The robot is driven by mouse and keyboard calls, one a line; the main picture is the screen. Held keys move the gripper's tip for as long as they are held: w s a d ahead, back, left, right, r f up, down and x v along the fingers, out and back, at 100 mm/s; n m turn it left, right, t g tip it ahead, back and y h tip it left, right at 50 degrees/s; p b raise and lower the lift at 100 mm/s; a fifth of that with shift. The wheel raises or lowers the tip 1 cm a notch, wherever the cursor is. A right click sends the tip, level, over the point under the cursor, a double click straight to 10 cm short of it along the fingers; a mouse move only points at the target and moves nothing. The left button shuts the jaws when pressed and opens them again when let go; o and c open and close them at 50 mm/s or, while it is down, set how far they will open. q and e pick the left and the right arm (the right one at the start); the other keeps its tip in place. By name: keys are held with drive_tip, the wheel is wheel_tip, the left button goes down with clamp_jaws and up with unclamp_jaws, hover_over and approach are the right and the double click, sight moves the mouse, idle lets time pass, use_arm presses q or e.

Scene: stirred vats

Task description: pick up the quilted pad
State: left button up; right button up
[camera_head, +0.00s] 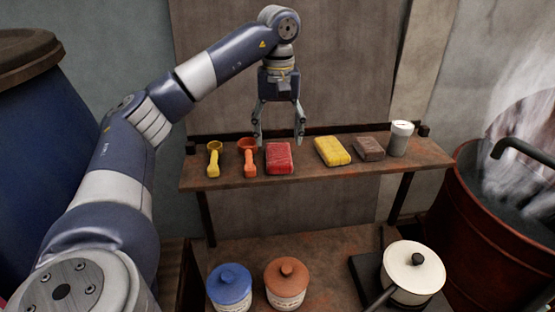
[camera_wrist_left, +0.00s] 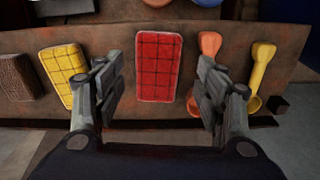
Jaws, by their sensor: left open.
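A red pad (camera_head: 279,158) with a grid of stitched-looking lines lies flat on the wooden shelf (camera_head: 232,180). A yellow pad (camera_head: 332,151) with a similar grid lies to its right. I cannot tell which one is the quilted pad. My left gripper (camera_head: 279,139) points down over the red pad, open and empty. In the left wrist view the red pad (camera_wrist_left: 157,66) shows between and beyond the open fingers, and the yellow pad (camera_wrist_left: 63,74) is left of them. I see no contact with either. My right gripper is not in view.
A brown block (camera_head: 368,149) and a white canister (camera_head: 400,138) are at right. Lidded pots, including a blue one (camera_head: 229,287), stand below. A red vat (camera_head: 484,231) is at far right.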

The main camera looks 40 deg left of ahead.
sight(279, 158)
use_arm(q)
drive_tip(key=shift+a+f, duration=0.2)
drive_tip(key=shift+f, duration=0.85)
drive_tip(key=shift+w+a+f, duration=0.1)
drive_tip(key=shift+f, duration=0.2)
drive_tip(key=f+p, duration=0.2)
drive_tip(key=f, duration=0.2)
drive_tip(key=shift+w+f, duration=0.1)
drive_tip(key=shift+w, duration=0.1)
drive_tip(key=shift+f+p, duration=0.3)
drive_tip(key=shift+f, duration=0.1)
drive_tip(key=shift+c, duration=0.8)
drive_tip(key=c, duration=0.7)
drive_tip(key=shift+o, duration=0.2)
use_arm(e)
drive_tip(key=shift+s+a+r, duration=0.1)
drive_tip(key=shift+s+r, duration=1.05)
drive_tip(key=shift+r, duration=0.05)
